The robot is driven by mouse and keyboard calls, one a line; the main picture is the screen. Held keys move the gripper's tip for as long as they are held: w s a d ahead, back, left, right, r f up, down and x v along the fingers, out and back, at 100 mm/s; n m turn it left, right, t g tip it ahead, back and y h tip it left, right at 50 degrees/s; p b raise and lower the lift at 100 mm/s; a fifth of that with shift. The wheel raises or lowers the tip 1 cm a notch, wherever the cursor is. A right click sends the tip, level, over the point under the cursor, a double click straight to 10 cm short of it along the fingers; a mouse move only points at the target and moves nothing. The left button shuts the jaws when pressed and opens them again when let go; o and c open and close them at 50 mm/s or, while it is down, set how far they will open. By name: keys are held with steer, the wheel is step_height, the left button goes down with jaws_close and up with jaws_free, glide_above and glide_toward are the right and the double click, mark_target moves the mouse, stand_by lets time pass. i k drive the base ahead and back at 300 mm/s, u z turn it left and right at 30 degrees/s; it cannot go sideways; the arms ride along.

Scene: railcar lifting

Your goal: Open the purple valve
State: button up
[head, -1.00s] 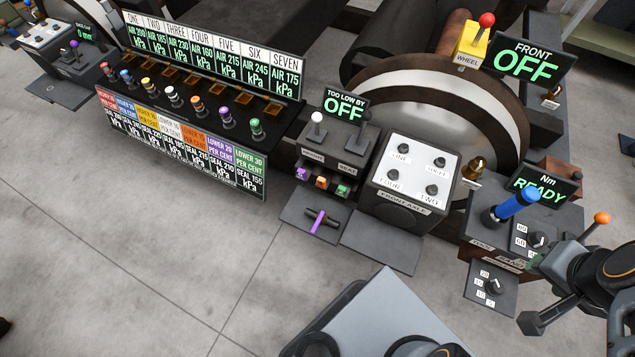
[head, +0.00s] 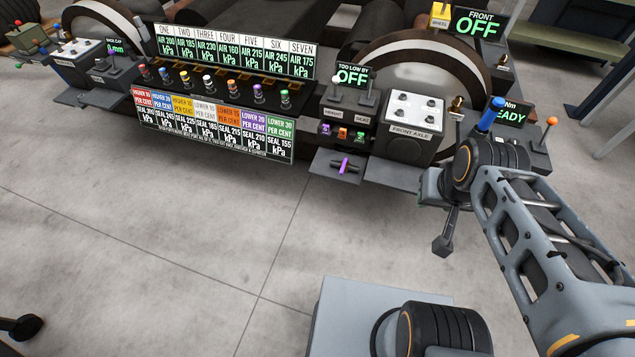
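A purple handle (head: 345,167) lies crosswise on a dark rod on a low shelf below the height and seat box, front centre. A purple-topped valve knob (head: 259,93) also stands in the row of coloured knobs on the seven-column air panel, beside a green one. I cannot tell which of the two is the purple valve. My gripper (head: 444,240) hangs over the floor, to the right of and nearer than the purple handle, touching nothing visible. Only part of it shows behind my wrist, so its opening is unclear.
The air panel (head: 216,125) stands left of centre. The front axle box (head: 413,122) stands right of the purple handle, with a blue lever (head: 491,115) farther right. The height and seat box (head: 347,112) is above the handle. Grey floor (head: 180,240) in front is open.

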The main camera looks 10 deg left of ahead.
mark_target(344, 163)
steer(key=u, duration=0.05)
steer(key=i, duration=1)
steer(key=z, duration=0.25)
steer(key=k, duration=0.6)
steer(key=u, duration=0.95)
steer(key=i, duration=0.5)
